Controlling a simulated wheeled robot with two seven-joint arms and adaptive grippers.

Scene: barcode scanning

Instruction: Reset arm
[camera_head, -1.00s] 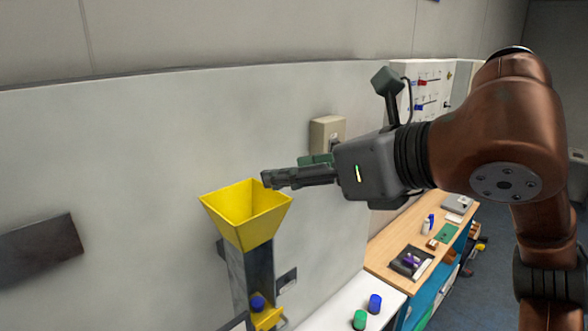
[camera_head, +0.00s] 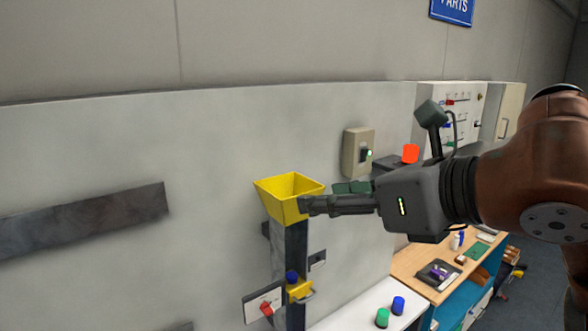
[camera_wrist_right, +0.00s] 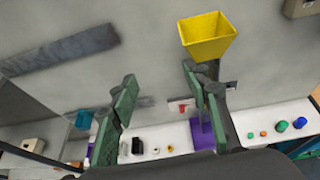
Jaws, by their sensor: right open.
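My right gripper (camera_head: 322,197) reaches in from the right in the head view. It is open, with nothing between its fingers. One finger crosses in front of the right side of the yellow hopper (camera_head: 280,207) in that picture; I cannot tell whether they touch. In the right wrist view, the two green-padded fingers of my right gripper (camera_wrist_right: 160,78) stand wide apart, and the yellow hopper (camera_wrist_right: 208,45) is beyond them at upper right. My left gripper is not in view.
A grey wall panel (camera_head: 100,150) stands behind, with a beige switch box (camera_head: 357,152) and an orange-red block (camera_head: 410,153). A green cap (camera_head: 382,317) and a blue cap (camera_head: 398,305) are on a white surface. A wooden bench (camera_head: 408,264) carries small items at right.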

